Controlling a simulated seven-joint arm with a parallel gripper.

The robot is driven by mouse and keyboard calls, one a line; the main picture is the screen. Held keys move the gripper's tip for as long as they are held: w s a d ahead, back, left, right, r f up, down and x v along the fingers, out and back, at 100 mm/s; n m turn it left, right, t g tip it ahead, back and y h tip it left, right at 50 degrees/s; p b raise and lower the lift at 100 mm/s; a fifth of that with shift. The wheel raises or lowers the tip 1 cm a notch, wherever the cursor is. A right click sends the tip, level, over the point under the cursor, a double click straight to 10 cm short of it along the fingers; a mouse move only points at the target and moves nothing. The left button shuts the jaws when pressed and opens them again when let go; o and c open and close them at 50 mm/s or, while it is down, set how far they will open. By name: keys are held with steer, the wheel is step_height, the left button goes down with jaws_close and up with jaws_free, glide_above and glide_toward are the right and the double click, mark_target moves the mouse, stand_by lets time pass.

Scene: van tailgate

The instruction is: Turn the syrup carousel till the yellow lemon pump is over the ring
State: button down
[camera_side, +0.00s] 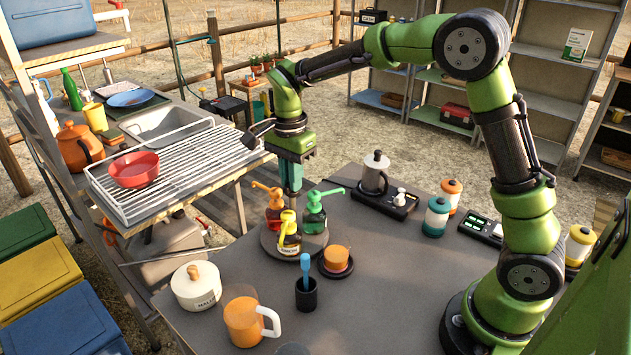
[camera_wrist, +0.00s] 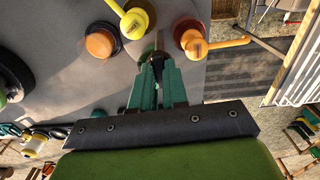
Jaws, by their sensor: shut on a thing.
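The round dark syrup carousel (camera_side: 272,248) stands on the grey table with pump bottles on it. A red bottle (camera_side: 274,214) is at the left and a green bottle (camera_side: 314,218) at the right. The yellow lemon pump (camera_side: 288,217) is at the front, towards the side camera; it shows near the top of the wrist view (camera_wrist: 134,22). An orange pump (camera_wrist: 204,43) is right of it there. My gripper (camera_wrist: 158,62) points down among the bottles, shut on the carousel's slim central post (camera_wrist: 159,42). I cannot clearly make out the ring.
Close by the carousel are an orange cup (camera_side: 336,257) on a dark saucer, a black pot (camera_side: 306,294) with a blue utensil, a white lidded pot (camera_side: 196,287) and an orange mug (camera_side: 243,322). A wire rack (camera_side: 200,165) is left.

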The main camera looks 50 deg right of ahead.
steer(key=n, duration=0.5)
steer(key=shift+n, duration=0.3)
steer(key=n, duration=0.6)
stand_by(0.5)
steer(key=c, duration=1.1)
jaws_free()
steer(key=shift+c, duration=0.2)
steer(key=shift+r, duration=0.1)
step_height(320, 180, up, 17)
